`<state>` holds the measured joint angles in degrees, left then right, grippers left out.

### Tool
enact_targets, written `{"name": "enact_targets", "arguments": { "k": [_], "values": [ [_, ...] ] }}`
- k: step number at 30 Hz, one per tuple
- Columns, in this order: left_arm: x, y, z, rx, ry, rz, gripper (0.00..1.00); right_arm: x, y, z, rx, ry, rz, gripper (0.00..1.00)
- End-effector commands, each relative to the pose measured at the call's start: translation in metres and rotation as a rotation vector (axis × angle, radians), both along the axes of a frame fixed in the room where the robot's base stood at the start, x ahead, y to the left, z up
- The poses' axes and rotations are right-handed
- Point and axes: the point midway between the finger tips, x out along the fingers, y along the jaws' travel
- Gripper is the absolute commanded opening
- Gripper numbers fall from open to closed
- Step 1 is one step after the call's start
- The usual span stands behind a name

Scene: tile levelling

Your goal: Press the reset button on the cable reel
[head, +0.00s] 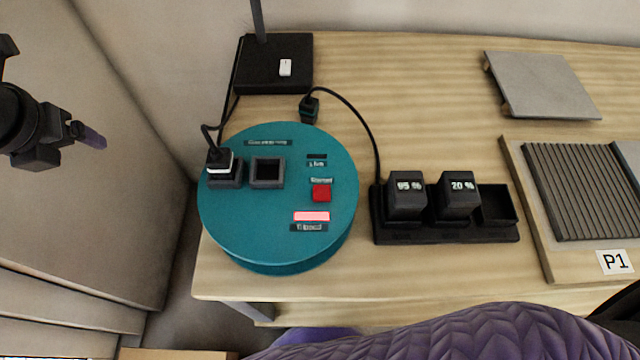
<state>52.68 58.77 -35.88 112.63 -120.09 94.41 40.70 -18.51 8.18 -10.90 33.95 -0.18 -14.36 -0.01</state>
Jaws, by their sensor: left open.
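The teal round cable reel (240,225) lies on the left end of the wooden table. A red square reset button (321,192) sits on its top, right of centre, under a small label too small to read surely. Below it a pinkish-red lit bar (311,216) glows above another label. A black plug fills the reel's left socket; the right socket (267,172) is empty. My left gripper (85,134) is open and empty, up at the left, well apart from the reel. My right gripper is not in view.
A black charger (446,236) holding two blocks stands right of the reel, its cable running to a plug at the reel's back edge. A black lamp base (274,80) stands behind. A grey plate (541,84) and ribbed board P1 (585,190) lie at the right.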

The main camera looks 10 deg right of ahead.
Motion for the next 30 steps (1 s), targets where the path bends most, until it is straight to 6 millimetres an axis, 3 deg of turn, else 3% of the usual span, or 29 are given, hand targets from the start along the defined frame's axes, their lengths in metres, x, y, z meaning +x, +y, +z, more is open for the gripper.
{"name": "enact_targets", "arguments": {
  "k": [1,4,15,30],
  "values": [
    [0.0,0.0,0.0,0.0,0.0,0.0,0.79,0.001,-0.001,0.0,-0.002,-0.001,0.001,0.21],
    [0.0,0.0,0.0,0.0,0.0,0.0,0.79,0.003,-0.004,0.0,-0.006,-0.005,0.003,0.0],
    [0.0,0.0,0.0,0.0,0.0,0.0,0.79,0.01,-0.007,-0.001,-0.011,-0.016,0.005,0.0],
    [0.0,0.0,0.0,0.0,0.0,0.0,0.79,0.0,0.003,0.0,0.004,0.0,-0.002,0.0]
  ]
}}
